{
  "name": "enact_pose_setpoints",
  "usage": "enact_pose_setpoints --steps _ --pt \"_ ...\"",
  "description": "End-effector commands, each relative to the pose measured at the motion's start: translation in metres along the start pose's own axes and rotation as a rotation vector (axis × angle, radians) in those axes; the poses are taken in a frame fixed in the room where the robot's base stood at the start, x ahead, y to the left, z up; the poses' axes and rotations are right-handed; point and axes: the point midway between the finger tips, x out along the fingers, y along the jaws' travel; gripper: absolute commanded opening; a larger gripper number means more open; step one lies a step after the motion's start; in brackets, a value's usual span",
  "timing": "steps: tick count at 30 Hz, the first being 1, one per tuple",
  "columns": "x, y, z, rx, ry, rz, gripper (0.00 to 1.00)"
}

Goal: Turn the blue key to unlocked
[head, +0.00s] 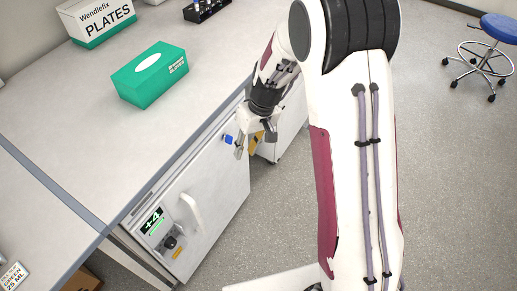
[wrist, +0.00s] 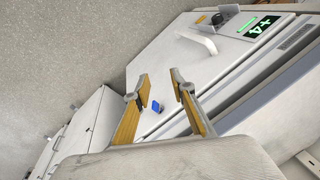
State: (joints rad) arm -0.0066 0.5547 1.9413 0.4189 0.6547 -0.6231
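The blue key (head: 228,139) is on the upper right part of the white under-counter fridge's front (head: 217,190) in the head view. In the wrist view the blue key (wrist: 156,106) shows between my two fingers, beyond them, with no contact visible. Its exact angle is too small to read. My gripper (head: 250,146) is open and empty, just right of the key in the head view. In the wrist view my gripper (wrist: 159,88) has its yellow-padded fingers spread apart.
The fridge has a white handle (head: 191,212), a green +4 display (head: 152,220) and a black knob (head: 170,242). A blue stool (head: 499,27) stands far right. The floor before the fridge is clear.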

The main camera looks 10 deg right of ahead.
Motion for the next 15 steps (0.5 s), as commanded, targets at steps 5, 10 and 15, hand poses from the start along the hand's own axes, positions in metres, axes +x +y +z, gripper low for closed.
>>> enact_pose_setpoints --steps 5,10,15 --pt "-0.015 -0.005 0.011 0.028 -0.007 0.007 0.24" --pt "-0.028 -0.008 0.021 0.055 -0.013 0.016 0.24" --pt "-0.042 -0.012 0.031 0.077 -0.017 0.025 0.24"
